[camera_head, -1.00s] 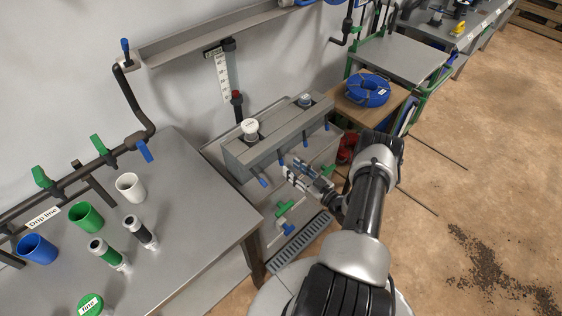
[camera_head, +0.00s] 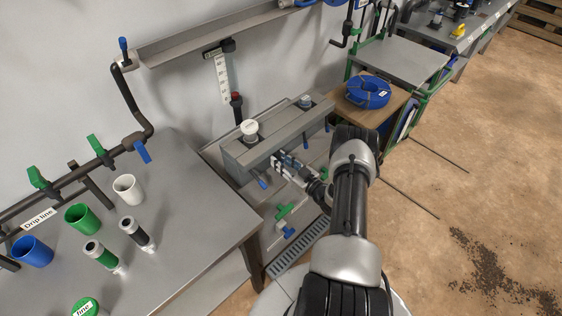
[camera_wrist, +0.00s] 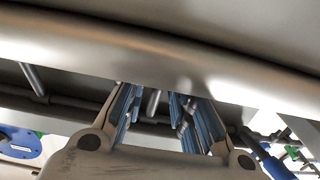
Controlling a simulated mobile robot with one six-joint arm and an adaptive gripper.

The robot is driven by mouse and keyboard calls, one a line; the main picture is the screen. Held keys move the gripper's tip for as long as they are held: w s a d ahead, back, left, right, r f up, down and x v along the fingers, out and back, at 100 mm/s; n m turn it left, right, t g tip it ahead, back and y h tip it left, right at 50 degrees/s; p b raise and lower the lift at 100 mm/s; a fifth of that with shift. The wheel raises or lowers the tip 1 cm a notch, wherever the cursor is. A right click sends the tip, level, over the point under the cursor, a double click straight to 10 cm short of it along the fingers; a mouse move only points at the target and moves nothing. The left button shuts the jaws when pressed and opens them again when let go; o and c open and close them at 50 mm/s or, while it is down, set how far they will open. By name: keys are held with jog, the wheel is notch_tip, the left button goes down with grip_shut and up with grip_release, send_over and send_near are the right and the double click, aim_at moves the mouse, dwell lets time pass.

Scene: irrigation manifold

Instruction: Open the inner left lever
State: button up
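The grey manifold box (camera_head: 262,145) stands against the wall in the head view, with short levers along its front. The outer left lever (camera_head: 262,183) has a blue tip and hangs in the clear left of my gripper. My gripper (camera_head: 281,163) is at the box's front, where the inner left lever sits, and hides most of that lever. In the wrist view my gripper (camera_wrist: 163,112) has its blue-padded fingers apart. A short grey metal stem (camera_wrist: 153,103) shows between them; contact cannot be told. A blue-handled lever (camera_wrist: 272,162) lies to the right of the fingers.
A green valve handle (camera_head: 285,211) sits below the manifold, above a floor grate (camera_head: 298,250). The steel table (camera_head: 190,225) with cups is at the left. A blue hose coil (camera_head: 367,91) lies on a wooden stand to the right.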

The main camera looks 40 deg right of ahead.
aim_at(281, 160)
grip_shut()
dwell(0.3)
